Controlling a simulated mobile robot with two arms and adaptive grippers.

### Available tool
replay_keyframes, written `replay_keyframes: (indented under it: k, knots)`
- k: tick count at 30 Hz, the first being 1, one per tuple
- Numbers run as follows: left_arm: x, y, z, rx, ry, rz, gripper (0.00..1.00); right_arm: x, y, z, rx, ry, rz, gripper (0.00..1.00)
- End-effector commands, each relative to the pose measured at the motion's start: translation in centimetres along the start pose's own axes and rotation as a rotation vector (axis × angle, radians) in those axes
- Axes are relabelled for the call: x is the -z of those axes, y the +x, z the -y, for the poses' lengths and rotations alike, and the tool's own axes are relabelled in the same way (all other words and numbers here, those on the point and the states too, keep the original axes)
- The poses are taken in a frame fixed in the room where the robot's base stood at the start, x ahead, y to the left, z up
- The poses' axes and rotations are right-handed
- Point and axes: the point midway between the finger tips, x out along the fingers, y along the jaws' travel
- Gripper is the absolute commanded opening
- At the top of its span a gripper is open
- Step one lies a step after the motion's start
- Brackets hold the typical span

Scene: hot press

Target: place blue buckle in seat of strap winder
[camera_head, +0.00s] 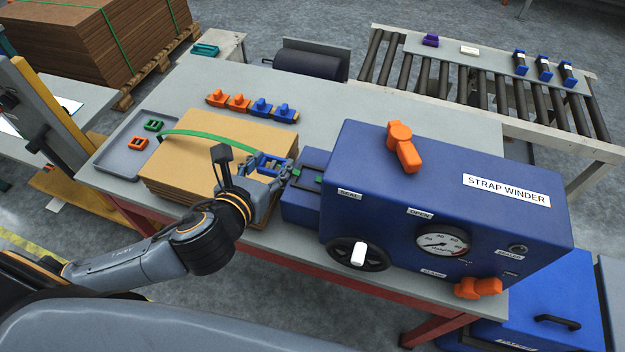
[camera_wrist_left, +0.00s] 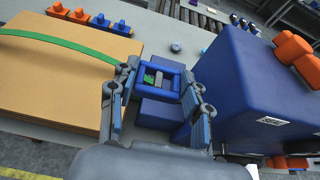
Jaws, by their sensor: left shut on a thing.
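The blue buckle (camera_wrist_left: 144,81) is a rectangular frame held between the fingers of my left gripper (camera_wrist_left: 158,85). In the head view the blue buckle (camera_head: 272,163) shows at the fingertips of the left gripper (camera_head: 266,174), just left of the winder's seat. The blue strap winder (camera_head: 450,200) stands on the right of the table. Its seat (camera_head: 306,180) is a low blue block with a dark channel on its left side. In the wrist view the seat block lies beyond and below the buckle, partly hidden by it. Whether buckle and seat touch is unclear. My right gripper is not in view.
A cardboard stack (camera_head: 205,165) with a green strap (camera_head: 215,138) over it lies left of the winder. A grey tray (camera_head: 122,160) holds a green and an orange buckle. Orange and blue parts (camera_head: 238,102) stand in a row behind the stack.

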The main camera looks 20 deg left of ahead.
Motion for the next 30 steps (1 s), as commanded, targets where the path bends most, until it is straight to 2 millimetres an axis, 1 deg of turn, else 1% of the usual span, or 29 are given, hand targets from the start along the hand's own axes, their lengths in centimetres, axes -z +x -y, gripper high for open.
replay_keyframes:
  k: [1,5,11,12,15,18,25,30]
  knots:
    - [0.8,1.3,0.5,0.003,-0.005,0.009,0.15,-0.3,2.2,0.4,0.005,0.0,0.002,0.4]
    - [0.9,3.0,1.3,0.004,-0.004,0.008,0.15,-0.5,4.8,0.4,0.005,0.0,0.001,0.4]
    - [1.1,5.5,2.5,0.005,-0.003,0.007,0.15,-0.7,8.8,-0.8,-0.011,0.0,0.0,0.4]
    - [1.3,6.2,2.7,0.001,-0.002,-0.005,0.15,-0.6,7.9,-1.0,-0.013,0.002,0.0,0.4]
    - [2.4,8.1,3.4,0.0,-0.001,-0.006,0.15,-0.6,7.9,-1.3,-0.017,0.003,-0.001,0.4]
    - [3.2,9.5,3.9,0.001,0.0,-0.004,0.15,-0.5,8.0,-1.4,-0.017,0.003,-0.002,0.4]
    - [4.2,11.2,4.5,0.001,0.001,-0.003,0.15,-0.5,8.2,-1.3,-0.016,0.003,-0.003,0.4]
    - [6.6,12.1,4.5,0.001,0.001,-0.005,0.15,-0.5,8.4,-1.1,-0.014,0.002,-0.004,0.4]
